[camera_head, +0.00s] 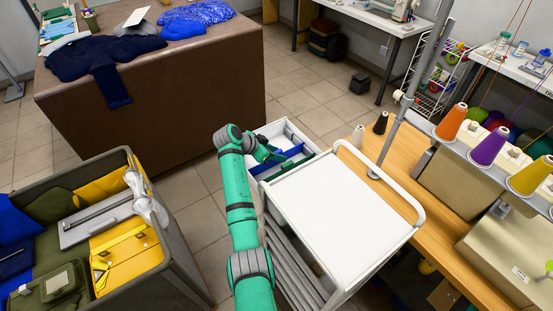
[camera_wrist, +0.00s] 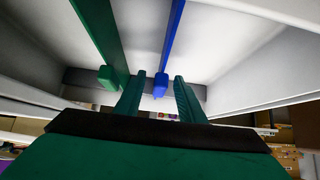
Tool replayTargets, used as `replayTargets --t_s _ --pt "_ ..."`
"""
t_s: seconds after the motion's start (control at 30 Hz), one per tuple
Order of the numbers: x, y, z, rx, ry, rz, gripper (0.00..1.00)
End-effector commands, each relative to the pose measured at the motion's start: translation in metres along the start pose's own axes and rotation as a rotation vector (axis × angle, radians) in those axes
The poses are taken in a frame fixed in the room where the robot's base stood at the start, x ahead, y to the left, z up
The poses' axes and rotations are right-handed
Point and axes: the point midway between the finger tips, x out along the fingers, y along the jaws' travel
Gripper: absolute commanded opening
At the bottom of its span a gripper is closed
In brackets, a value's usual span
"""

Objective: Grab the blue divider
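The blue divider (camera_head: 292,153) is a thin bar in the open white drawer (camera_head: 268,130) of the cart. In the wrist view the blue divider (camera_wrist: 172,45) runs away from me, and its near end sits between my two fingertips, with gaps visible on both sides. My gripper (camera_wrist: 160,80) is open around that end and does not appear to press on it. In the head view my gripper (camera_head: 274,154) is at the drawer, partly hidden by my arm. A green divider (camera_wrist: 98,40) lies parallel, just left of my left finger in the wrist view.
The white cart top (camera_head: 340,215) with its raised rail stands right of my arm. A bin with yellow and green bags (camera_head: 120,250) is at left. A brown table (camera_head: 150,90) with blue fabric is behind. A wooden sewing table (camera_head: 420,240) with thread cones is at right.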

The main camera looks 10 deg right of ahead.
Motion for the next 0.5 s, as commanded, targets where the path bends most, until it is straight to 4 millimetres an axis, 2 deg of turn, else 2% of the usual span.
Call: replayTargets --t_s 0.1,0.17,0.27,0.5 --pt "-0.0003 -0.0001 -0.0002 0.0 0.0 0.0 0.36" --pt "-0.0004 -0.0001 -0.0003 0.0 0.0 0.0 0.24" --pt "-0.0005 -0.0001 -0.0003 0.0 0.0 -0.001 0.0" --pt "-0.0007 -0.0002 -0.0006 0.0 0.001 -0.001 0.0"
